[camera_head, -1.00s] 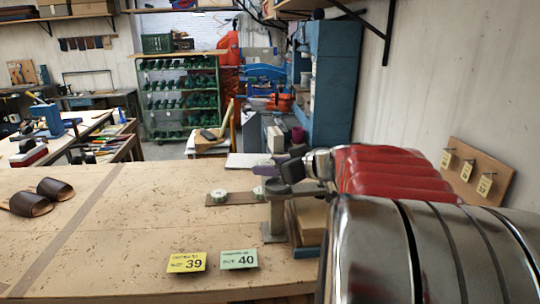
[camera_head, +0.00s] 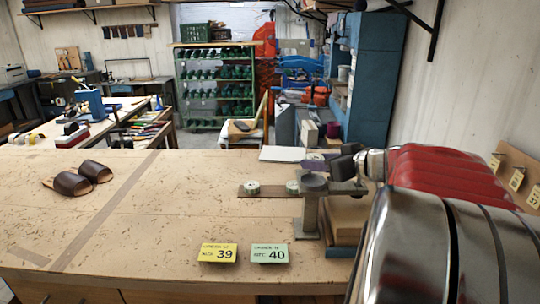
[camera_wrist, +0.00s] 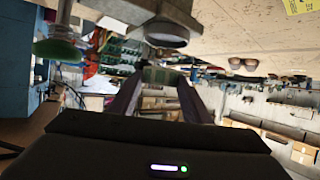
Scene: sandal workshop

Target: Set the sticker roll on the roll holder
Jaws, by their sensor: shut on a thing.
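My gripper (camera_head: 328,160) is over the right part of the bench, above and behind a dark round-topped metal stand. In the wrist view, which is upside down, its two purplish fingers (camera_wrist: 160,88) stand apart with a dull green shape (camera_wrist: 161,75) between their tips. I take this to be the sticker roll, but its outline blends into the background. A narrow wooden strip (camera_head: 272,191), seemingly the roll holder, lies left of the stand. Two small pale-topped round pieces (camera_head: 252,187) sit on it. Its right end is hidden behind the stand.
The metal stand (camera_head: 311,215) is close to my gripper; its round top (camera_wrist: 167,34) shows in the wrist view. Yellow (camera_head: 217,253) and green (camera_head: 269,254) size cards lie near the front edge. Brown sandals (camera_head: 75,180) lie at left. The bench middle is clear.

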